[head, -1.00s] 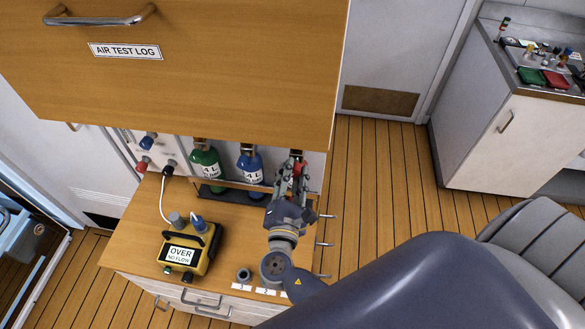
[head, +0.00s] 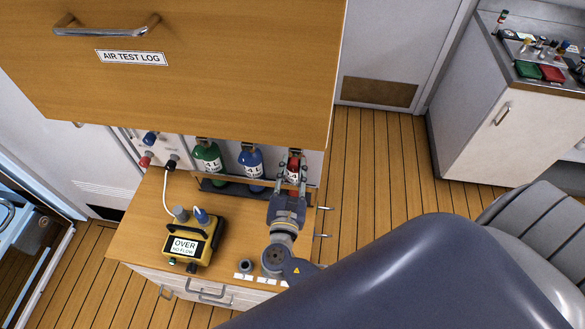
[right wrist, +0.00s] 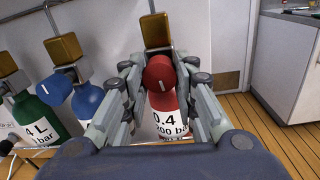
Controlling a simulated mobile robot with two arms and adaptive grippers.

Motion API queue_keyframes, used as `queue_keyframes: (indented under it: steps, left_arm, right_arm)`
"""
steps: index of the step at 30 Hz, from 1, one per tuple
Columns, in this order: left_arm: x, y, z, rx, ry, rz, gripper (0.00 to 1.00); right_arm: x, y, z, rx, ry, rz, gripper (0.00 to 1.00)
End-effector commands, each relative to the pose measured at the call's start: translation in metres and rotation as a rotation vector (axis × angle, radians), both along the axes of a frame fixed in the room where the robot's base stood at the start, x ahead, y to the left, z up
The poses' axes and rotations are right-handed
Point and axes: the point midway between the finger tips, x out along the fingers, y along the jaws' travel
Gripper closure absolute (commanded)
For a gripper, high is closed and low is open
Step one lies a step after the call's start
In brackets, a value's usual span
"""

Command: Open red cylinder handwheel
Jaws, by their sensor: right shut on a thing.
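The red cylinder (head: 293,170) stands at the right end of a row of cylinders below the wooden cabinet. In the right wrist view its red body (right wrist: 170,121) carries a white label. Its red handwheel (right wrist: 158,75) faces the camera, with a light mark on its face. My right gripper (head: 291,186) reaches up to it from the front. In the right wrist view the fingers (right wrist: 160,72) are shut on the handwheel, one on each side. My left gripper is not in view.
A blue cylinder (head: 250,163) and a green cylinder (head: 208,159) stand left of the red one. A yellow meter (head: 190,243) reading OVER, NO FLOW sits on the wooden counter (head: 147,222). The overhanging cabinet (head: 190,80) is above.

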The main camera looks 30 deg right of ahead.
Motion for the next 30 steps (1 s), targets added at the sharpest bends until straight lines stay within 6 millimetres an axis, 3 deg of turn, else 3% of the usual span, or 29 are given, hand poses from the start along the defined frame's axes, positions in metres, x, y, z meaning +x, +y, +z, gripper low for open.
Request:
queue_keyframes:
  steps: [11,12,14,25,30]
  left_arm:
    - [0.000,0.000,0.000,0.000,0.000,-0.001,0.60]
    - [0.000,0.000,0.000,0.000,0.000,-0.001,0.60]
    - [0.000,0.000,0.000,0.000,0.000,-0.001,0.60]
    - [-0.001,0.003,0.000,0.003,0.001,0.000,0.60]
    - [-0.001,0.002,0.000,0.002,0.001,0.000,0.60]
  right_arm:
    - [-0.001,0.001,-0.003,0.001,0.008,0.003,0.97]
    - [-0.001,0.001,-0.003,0.001,0.008,0.003,0.64]
    - [-0.001,0.001,-0.003,0.000,0.007,0.003,0.53]
    - [-0.002,0.002,-0.001,0.000,0.003,0.001,0.53]
    - [-0.020,0.014,-0.002,0.000,0.007,0.003,0.53]
